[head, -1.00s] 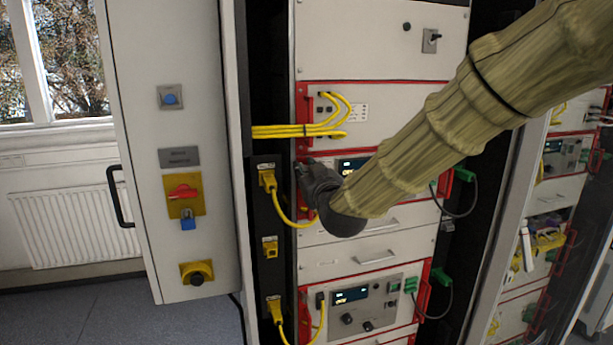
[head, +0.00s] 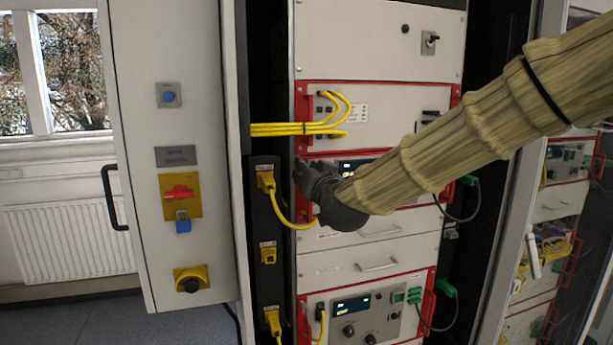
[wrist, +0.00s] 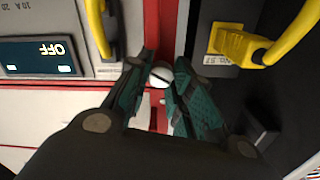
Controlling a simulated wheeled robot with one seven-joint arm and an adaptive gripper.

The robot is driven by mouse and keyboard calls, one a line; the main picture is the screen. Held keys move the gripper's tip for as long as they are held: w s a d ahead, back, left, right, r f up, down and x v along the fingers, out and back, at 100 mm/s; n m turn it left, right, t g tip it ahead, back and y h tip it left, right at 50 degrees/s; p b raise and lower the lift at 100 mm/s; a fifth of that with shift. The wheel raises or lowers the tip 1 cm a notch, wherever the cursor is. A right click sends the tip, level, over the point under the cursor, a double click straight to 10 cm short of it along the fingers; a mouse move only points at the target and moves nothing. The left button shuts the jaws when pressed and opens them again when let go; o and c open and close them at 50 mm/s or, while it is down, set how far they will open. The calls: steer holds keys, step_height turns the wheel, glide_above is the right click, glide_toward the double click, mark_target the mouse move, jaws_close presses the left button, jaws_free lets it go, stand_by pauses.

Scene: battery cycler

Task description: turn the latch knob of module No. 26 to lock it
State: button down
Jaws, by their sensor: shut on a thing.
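The latch knob (wrist: 158,77) is small, round and pale, with a dark slot across it. It sits by the red frame strip in the wrist view. My gripper (wrist: 167,70) has its teal-padded fingers on either side of the knob, shut on it. In the head view my gripper (head: 301,172) is at the left edge of a red-framed module (head: 402,203), which I take for No. 26; its number is not readable. My gripper hides the knob there. The module's display (wrist: 42,57) reads OFF in the wrist view.
A yellow plug and cable (head: 267,181) are close to the left of my gripper; they also show in the wrist view (wrist: 240,43). Another yellow cable (wrist: 98,25) runs beside the fingers. Yellow cables (head: 292,130) cross above. An open cabinet door (head: 185,130) stands at the left.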

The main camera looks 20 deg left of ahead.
steer(key=c, duration=1.5)
jaws_free()
steer(key=shift+c, duration=0.2)
steer(key=v, duration=1.2)
steer(key=shift+d, duration=0.1)
